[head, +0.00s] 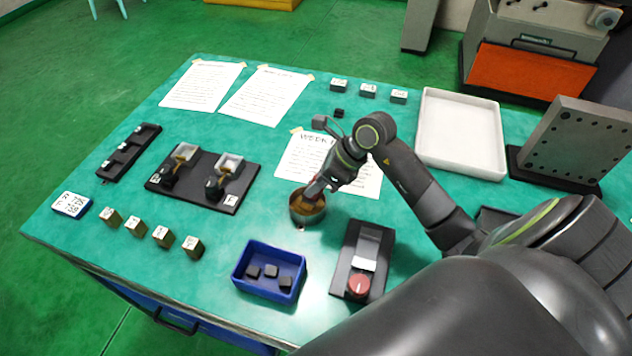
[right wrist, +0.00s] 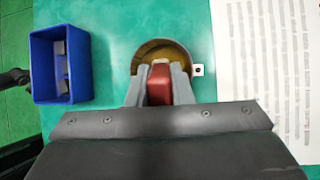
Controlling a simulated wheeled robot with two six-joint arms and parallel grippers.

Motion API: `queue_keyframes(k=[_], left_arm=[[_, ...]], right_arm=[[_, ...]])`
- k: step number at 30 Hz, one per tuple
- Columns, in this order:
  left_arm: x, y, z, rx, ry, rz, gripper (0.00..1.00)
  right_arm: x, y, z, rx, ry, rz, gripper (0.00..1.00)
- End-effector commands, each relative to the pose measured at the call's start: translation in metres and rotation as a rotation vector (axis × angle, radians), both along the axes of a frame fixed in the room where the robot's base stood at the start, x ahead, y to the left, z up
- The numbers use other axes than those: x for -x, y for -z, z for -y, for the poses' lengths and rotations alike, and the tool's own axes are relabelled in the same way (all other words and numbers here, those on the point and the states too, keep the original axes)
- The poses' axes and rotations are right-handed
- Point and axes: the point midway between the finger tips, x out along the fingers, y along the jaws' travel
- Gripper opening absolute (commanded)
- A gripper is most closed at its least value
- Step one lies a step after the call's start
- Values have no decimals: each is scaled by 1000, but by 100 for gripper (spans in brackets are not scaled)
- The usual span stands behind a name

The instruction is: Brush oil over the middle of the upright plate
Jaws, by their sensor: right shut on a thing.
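The upright plate (head: 577,137) is grey with a pattern of dark holes and stands on a black base at the right of the table in the head view. A round metal cup (head: 305,214) with brownish oil stands near the table's middle; it also shows in the right wrist view (right wrist: 143,60). My right gripper (head: 318,187) is over the cup. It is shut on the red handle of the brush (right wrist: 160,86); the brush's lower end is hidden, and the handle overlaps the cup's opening. My left gripper is not in view.
A blue bin (head: 246,279) with dark blocks and a black box with a red knob (head: 358,285) stand in front of the cup. Papers lie behind the cup; dark fixtures (head: 237,200) are left.

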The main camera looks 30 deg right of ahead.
Motion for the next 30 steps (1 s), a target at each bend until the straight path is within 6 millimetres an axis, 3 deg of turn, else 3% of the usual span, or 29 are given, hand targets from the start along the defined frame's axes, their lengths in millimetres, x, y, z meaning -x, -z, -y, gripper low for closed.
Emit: queue_keyframes(k=[5, 30], left_arm=[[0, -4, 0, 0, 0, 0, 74], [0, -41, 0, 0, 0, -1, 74]], right_arm=[[1, -5, 1, 1, 0, -4, 0], [0, -70, 0, 2, 0, 0, 0]])
